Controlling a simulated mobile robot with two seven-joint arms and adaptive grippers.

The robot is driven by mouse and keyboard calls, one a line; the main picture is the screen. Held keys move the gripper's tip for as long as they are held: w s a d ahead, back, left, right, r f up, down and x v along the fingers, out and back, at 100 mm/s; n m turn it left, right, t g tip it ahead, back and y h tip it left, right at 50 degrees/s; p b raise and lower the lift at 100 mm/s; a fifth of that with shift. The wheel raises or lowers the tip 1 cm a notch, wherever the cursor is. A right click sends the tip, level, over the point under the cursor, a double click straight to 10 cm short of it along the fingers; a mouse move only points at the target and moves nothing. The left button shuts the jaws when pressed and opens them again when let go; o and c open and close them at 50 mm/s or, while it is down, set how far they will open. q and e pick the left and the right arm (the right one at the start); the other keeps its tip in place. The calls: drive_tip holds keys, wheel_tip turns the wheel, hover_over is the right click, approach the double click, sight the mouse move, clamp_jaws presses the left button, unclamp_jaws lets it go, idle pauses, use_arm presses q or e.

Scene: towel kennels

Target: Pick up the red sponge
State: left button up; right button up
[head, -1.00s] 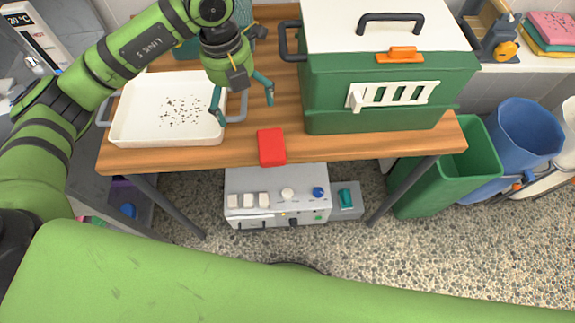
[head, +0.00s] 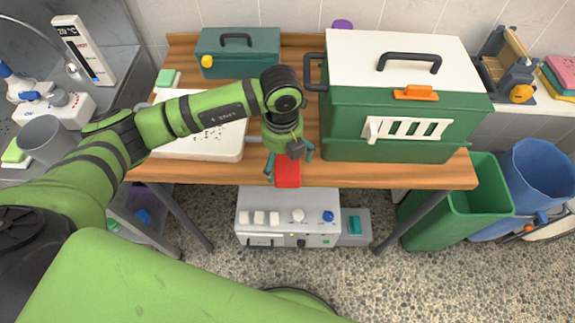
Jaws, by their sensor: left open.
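The red sponge (head: 287,174) lies at the front edge of the wooden table (head: 400,175), left of the green kennel box. My left gripper (head: 289,168) is right over it in the head view, pointing down. Its fingers are open, one at the left and one at the right of the sponge's far part. The gripper covers the sponge's far end, and I cannot tell whether the fingers touch it. My right gripper is not in the head view.
A green box with a white lid (head: 390,95) stands close on the right. A white tray (head: 215,150) lies to the left, partly behind my arm. A teal case (head: 238,55) stands at the back. A grey control unit (head: 290,218) sits below the table edge.

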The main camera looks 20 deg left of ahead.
sight(282, 166)
use_arm(q)
drive_tip(key=shift+a+f+p, duration=0.1)
drive_tip(key=shift+f+p, duration=0.45)
drive_tip(key=shift+f, duration=1.4)
drive_tip(key=c, duration=0.8)
drive_tip(key=shift+o, duration=0.2)
